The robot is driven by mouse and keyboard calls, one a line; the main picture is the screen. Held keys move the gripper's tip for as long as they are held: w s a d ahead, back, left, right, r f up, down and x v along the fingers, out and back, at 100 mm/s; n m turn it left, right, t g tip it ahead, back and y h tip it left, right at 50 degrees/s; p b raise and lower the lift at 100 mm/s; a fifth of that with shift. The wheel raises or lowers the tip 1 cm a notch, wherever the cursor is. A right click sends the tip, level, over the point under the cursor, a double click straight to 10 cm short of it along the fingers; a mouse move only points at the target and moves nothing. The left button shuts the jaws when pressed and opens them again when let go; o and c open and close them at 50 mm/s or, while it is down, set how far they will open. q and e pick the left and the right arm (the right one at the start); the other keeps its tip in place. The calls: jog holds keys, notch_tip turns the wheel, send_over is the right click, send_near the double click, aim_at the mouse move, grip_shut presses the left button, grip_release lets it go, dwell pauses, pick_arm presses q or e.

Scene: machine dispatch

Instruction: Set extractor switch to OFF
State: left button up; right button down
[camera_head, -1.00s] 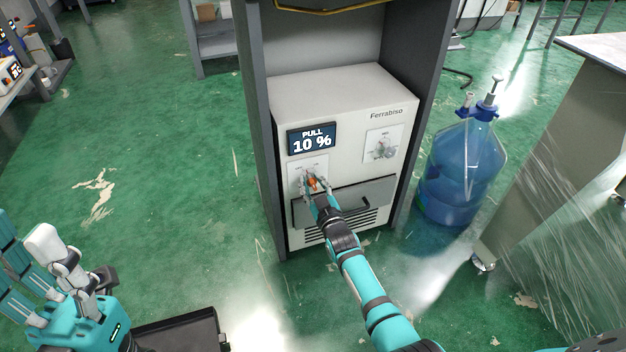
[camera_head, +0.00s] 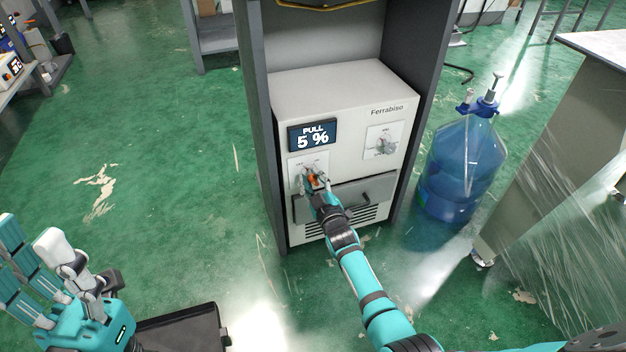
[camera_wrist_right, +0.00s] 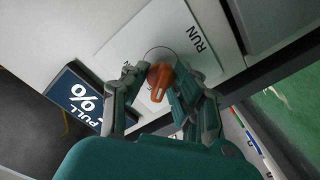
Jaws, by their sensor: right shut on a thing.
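The extractor (camera_head: 345,90) is a white box marked "Ferrabiso" inside a grey frame. Its display (camera_head: 313,136) reads "PULL 5 %". Below the display is the switch plate, with an orange switch knob (camera_head: 312,180). In the right wrist view the orange knob (camera_wrist_right: 160,80) sits between my right gripper's fingers (camera_wrist_right: 155,88), which are shut on it. The word "RUN" shows on the plate beside it; the other label is mostly hidden. My right gripper (camera_head: 313,178) also shows at the plate in the head view.
A second dial (camera_head: 386,143) is on the extractor's right side, and a drawer handle (camera_head: 362,207) lies below. A blue water bottle (camera_head: 462,165) stands to the right, near a table (camera_head: 600,45). A black tray (camera_head: 180,330) is at bottom left. Green floor is open on the left.

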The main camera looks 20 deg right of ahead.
jog(key=shift+f, duration=0.1)
jog(key=c, duration=1.4)
grip_release()
jog(key=shift+o, duration=0.2)
jog(key=shift+s, duration=0.15)
jog(key=s, duration=1.1)
jog(key=shift+s+d, duration=0.2)
jog(key=shift+s, duration=0.2)
